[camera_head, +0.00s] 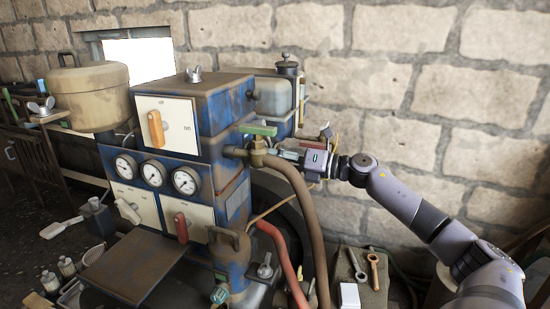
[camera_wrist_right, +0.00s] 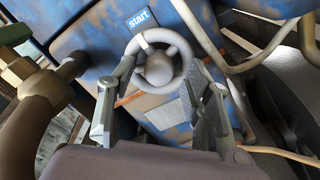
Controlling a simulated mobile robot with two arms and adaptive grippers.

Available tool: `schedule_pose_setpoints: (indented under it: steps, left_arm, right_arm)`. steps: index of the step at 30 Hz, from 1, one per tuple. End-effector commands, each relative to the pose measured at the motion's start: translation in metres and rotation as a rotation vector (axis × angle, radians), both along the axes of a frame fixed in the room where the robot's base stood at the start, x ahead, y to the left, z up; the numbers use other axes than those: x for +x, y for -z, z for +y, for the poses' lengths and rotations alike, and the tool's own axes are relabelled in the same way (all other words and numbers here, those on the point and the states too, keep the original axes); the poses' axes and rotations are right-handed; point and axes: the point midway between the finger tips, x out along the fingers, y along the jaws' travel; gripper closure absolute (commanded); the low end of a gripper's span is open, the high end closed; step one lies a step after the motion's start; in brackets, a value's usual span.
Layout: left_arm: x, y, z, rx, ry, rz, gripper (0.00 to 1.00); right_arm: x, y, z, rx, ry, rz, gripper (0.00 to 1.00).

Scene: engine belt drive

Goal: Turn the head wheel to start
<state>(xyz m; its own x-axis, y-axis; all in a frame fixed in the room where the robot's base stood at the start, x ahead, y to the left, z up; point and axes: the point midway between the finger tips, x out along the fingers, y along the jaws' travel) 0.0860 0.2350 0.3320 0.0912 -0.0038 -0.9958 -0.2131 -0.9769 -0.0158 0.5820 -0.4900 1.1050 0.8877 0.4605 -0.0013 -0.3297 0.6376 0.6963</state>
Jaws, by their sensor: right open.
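In the right wrist view a grey round handwheel (camera_wrist_right: 159,63) with a thick hub sits on the blue machine, below a blue label reading "start" (camera_wrist_right: 142,19). My right gripper (camera_wrist_right: 160,82) is open, with one finger to the left and one to the right of the wheel. I cannot tell whether the fingers touch the rim. In the head view my right gripper (camera_head: 290,154) is at the right side of the blue machine (camera_head: 222,108), behind a brown hose and a green-handled valve. I cannot make out the wheel there. My left gripper is not in view.
A thick brown hose (camera_head: 309,215) and a green lever (camera_head: 258,130) stand close in front of the right gripper. A red hose (camera_head: 279,250) runs lower down. Wrenches (camera_head: 373,270) lie on a low surface at right. A stone wall (camera_head: 430,95) is behind.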

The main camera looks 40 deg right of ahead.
Motion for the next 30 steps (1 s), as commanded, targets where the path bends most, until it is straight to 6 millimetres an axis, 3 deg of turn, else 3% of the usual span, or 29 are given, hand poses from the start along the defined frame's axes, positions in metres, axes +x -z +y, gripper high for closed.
schedule_pose_setpoints:
  steps: [11, 30]
  left_arm:
    - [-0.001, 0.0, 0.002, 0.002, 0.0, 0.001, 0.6]
    - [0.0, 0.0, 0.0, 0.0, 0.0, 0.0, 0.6]
  right_arm:
    - [-0.008, 0.001, -0.004, 0.003, 0.0, 0.001, 0.54]
    - [-0.095, 0.001, -0.05, 0.002, 0.001, 0.0, 0.54]
